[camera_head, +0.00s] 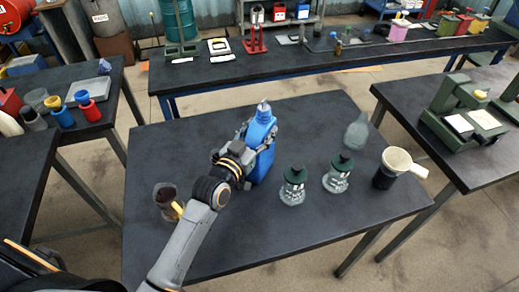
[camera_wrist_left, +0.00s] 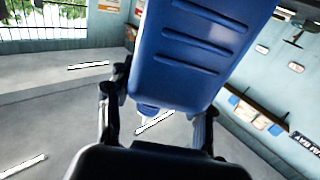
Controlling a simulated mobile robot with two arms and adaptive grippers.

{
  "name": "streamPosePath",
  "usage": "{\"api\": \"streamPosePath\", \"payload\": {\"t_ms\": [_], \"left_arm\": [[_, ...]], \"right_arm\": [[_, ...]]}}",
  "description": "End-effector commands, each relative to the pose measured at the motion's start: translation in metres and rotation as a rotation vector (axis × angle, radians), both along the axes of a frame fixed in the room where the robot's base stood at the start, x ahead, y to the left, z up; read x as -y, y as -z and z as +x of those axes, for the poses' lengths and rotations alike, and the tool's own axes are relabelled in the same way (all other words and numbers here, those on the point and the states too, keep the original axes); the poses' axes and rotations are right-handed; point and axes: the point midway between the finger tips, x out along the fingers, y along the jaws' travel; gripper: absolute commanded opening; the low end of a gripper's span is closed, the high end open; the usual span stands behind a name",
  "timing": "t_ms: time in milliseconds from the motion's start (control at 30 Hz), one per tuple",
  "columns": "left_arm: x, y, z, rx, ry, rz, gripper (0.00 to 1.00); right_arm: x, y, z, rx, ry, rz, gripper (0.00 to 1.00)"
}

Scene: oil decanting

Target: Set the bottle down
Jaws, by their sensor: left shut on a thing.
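The blue bottle (camera_head: 261,135) with a pale nozzle stands upright at the far middle of the dark table (camera_head: 225,245). My left gripper (camera_head: 256,140) is shut around its sides. I cannot tell whether the bottle's base touches the table top. In the left wrist view the bottle's blue ribbed body (camera_wrist_left: 195,45) shows between the two fingers of my left gripper (camera_wrist_left: 158,112). My right gripper is not in view.
Two glass bottles with dark green lids (camera_head: 293,186) (camera_head: 337,174) stand right of the blue bottle. A clear flask (camera_head: 356,133) and a cream funnel (camera_head: 398,163) on a dark cup are farther right. A glass jug (camera_head: 166,203) with dark liquid stands left, beside my arm.

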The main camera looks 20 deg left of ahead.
Motion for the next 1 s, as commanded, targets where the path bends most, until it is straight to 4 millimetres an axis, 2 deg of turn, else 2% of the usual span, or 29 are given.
{"api": "streamPosePath", "payload": {"t_ms": [367, 567, 700, 1000], "left_arm": [[0.000, -0.005, 0.000, 0.010, -0.001, -0.001, 0.00], [0.000, -0.016, 0.001, 0.013, -0.001, -0.001, 0.00], [0.000, -0.037, 0.001, 0.018, -0.001, -0.002, 0.00], [0.009, -0.082, -0.039, 0.015, 0.000, -0.004, 0.00]], "right_arm": [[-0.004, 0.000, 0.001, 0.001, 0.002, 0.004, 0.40], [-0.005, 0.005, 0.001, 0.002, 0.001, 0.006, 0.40], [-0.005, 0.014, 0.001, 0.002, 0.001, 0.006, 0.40], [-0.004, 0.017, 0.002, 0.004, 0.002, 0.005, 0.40]]}}
